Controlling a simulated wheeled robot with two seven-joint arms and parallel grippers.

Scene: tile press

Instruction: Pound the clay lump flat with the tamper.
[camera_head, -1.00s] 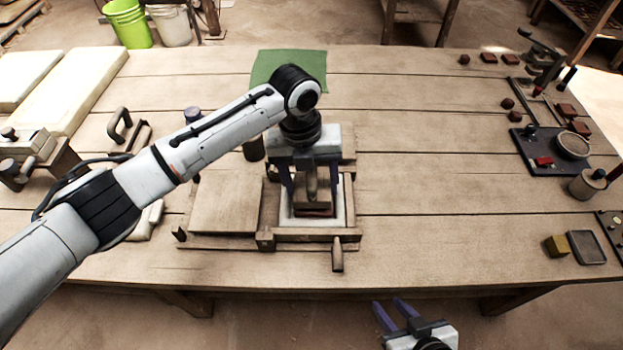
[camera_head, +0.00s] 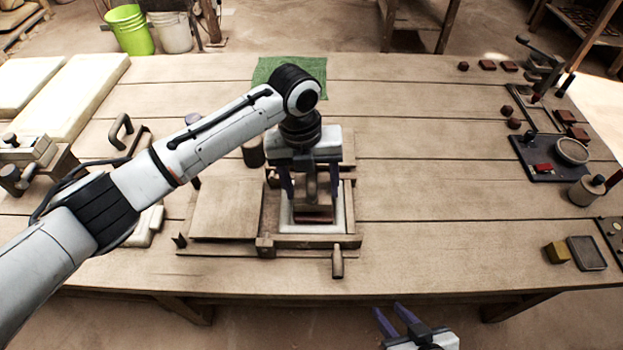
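The tamper (camera_head: 313,214), a brown wooden block with an upright handle, stands within the wooden press frame (camera_head: 265,245) at the table's middle, over a pale slab (camera_head: 341,221). My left gripper (camera_head: 312,192) points down over it. Its two dark fingers are apart on either side of the handle, with gaps showing, so it looks open. I cannot make out the clay lump; the tamper and gripper cover that spot. My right gripper (camera_head: 388,313) is low in the picture, in front of the table edge, with its fingers apart and nothing between them.
A flat wooden board (camera_head: 226,207) lies left of the slab. A short handle (camera_head: 337,262) juts from the frame's front. A green cloth (camera_head: 288,64) lies behind. A dark tray (camera_head: 545,165) with small pieces is at right. The table between frame and tray is clear.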

